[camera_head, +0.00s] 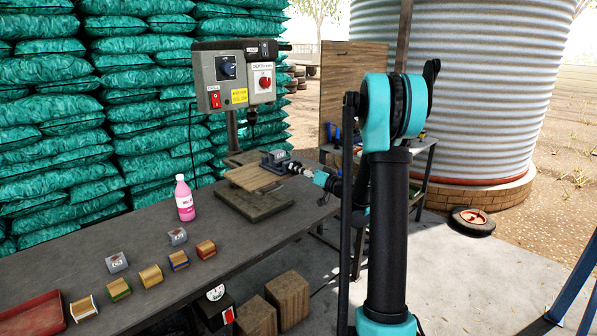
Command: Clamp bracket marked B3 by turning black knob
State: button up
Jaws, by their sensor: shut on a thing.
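A drill press (236,75) stands at the back of the bench, with a wooden board (252,178) on its table. A small dark vise (272,164) sits on the board, and a grey block (279,154) shows in it. Any marking on that block is too small to read. My gripper (298,168) reaches in from the right at the vise's right side. It is shut on what appears to be the vise's black knob, which the fingers mostly hide.
The bench (150,225) also holds a pink bottle (184,198), several coloured wooden blocks (150,276) and a red tray (32,314). Stacked green sacks (140,100) stand behind. Wooden blocks (288,299) stand on the floor before the bench. My arm fills the right middle.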

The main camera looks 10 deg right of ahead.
jog(key=m, duration=1.1)
jog(key=shift+m, duration=0.3)
jog(key=o, duration=1.3)
